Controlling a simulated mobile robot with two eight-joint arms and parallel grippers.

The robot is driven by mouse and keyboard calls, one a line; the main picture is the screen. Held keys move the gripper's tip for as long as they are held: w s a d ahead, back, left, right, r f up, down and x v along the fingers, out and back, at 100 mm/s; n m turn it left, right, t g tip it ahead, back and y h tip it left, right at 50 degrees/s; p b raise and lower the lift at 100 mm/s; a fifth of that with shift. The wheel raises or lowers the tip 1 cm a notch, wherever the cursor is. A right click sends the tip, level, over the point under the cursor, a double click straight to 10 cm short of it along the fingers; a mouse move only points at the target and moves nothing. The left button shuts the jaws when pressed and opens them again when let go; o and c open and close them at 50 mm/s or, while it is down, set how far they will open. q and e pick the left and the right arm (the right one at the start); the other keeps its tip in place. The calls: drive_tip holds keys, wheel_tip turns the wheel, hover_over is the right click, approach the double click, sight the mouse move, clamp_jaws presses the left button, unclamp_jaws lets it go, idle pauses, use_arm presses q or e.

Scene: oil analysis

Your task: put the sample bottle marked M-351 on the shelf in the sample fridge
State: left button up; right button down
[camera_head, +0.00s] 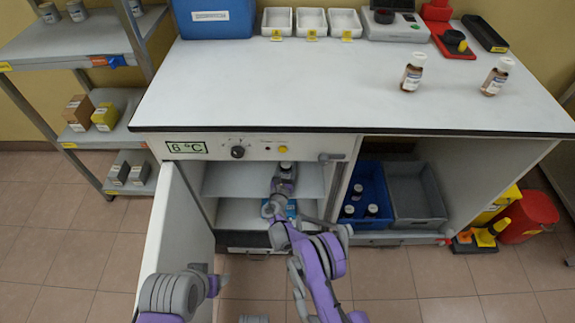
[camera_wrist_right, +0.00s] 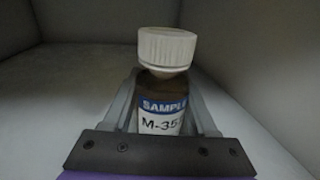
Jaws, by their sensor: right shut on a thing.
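The sample bottle (camera_wrist_right: 163,88) has a white cap and a blue and white label reading "SAMPLE" and "M-35", the last character partly hidden. My right gripper (camera_head: 284,180) is shut on it and holds it upright inside the open fridge, over the fridge shelf (camera_head: 232,180). In the right wrist view the gripper fingers (camera_wrist_right: 163,115) stand on both sides of the bottle. I cannot tell whether the bottle touches the shelf. The fridge door (camera_head: 178,245) is swung open to the left. My left gripper (camera_head: 220,281) is low beside the door, its finger opening unclear.
Two brown bottles (camera_head: 412,73) (camera_head: 495,77) stand on the worktop (camera_head: 300,95). A shelf rack (camera_head: 70,45) stands left. A red bin (camera_head: 528,215) is at right.

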drive_tip(key=shift+r, duration=0.1)
drive_tip(key=shift+f, duration=0.2)
drive_tip(key=shift+c, duration=1)
unclamp_jaws()
drive_tip(key=shift+r, duration=0.1)
drive_tip(key=shift+r, duration=0.2)
drive_tip(key=s, duration=0.4)
drive_tip(key=s+a+p, duration=0.1)
drive_tip(key=s, duration=0.3)
drive_tip(key=s+a, duration=0.1)
drive_tip(key=s, duration=0.3)
drive_tip(key=shift+a+f, duration=0.1)
drive_tip(key=shift+a, duration=0.1)
drive_tip(key=shift+w, duration=0.1)
